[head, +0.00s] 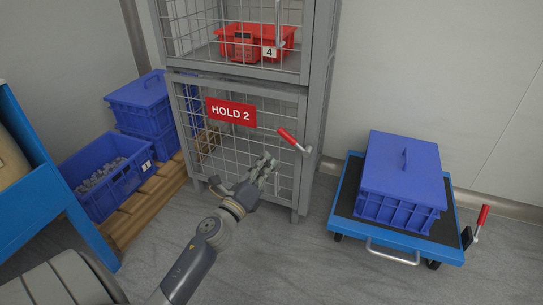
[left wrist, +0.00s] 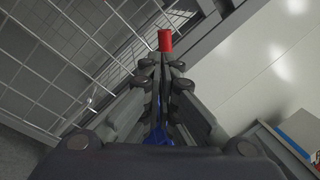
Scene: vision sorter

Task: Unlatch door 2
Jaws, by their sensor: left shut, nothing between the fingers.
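Door 2 is the lower mesh door of the grey cage, with a red "HOLD 2" sign (head: 231,112). The door looks shut. Its latch lever has a red grip (head: 290,138) at the door's right edge, tilted up to the left. My left gripper (head: 268,163) is in front of the mesh, below and left of the red grip, shut and empty. In the left wrist view the red grip (left wrist: 165,40) shows just beyond the closed fingertips (left wrist: 160,62); I cannot tell whether they touch. My right gripper is out of view.
A red crate (head: 252,62) marked 4 sits in the upper cage compartment. Blue crates (head: 105,172) stand on a wooden pallet at left. A blue cart (head: 400,235) with a lidded blue crate (head: 403,180) stands at right. The floor in front of the cage is clear.

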